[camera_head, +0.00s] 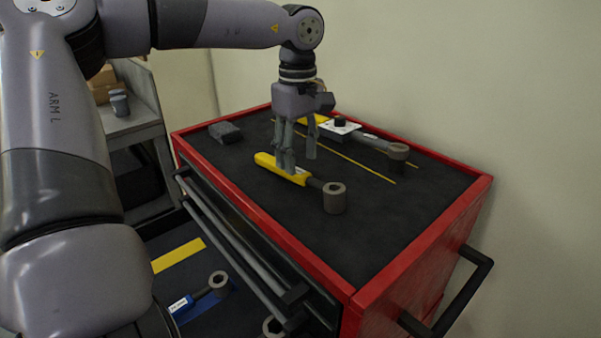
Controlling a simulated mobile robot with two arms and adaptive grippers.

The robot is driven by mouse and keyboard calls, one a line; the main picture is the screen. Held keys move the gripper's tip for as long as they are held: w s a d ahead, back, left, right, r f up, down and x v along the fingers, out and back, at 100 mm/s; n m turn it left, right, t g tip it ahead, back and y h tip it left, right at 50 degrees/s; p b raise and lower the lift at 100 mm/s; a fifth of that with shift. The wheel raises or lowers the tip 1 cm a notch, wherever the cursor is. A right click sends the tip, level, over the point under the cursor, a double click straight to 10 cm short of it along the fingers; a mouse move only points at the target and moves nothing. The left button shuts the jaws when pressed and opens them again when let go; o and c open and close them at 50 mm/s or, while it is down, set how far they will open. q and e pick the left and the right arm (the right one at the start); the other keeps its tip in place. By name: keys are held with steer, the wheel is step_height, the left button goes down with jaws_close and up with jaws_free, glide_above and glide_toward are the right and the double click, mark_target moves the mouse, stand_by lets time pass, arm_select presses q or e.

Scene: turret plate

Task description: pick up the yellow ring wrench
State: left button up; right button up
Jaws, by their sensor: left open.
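The yellow ring wrench (298,177) lies on the dark top of the red tool cabinet, with a yellow handle, a short dark shank and a grey ring head (334,197) toward the lower right. My left gripper (298,160) points down over the handle with its jaws open. One finger overlaps the near side of the handle in the picture and the other is behind it, so the handle appears between them. I cannot tell whether they touch it. Part of the handle is hidden by the near finger. My right gripper is not in view.
A dark block (225,132) sits at the cabinet's left. An open drawer below holds a blue-handled ring wrench (200,296).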

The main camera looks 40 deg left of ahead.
mark_target(301, 172)
arm_select(q)
steer(key=shift+f, duration=0.35)
steer(key=f+p, duration=0.2)
steer(key=f, duration=0.1)
steer(key=shift+w+f, duration=0.2)
steer(key=shift+f, duration=0.6)
steer(key=shift+c, duration=1.3)
steer(key=c, duration=0.4)
jaws_close()
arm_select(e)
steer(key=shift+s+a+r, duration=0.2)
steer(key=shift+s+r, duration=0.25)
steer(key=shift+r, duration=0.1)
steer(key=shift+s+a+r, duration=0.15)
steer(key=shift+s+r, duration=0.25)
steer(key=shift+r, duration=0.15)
arm_select(q)
steer(key=shift+r, duration=0.1)
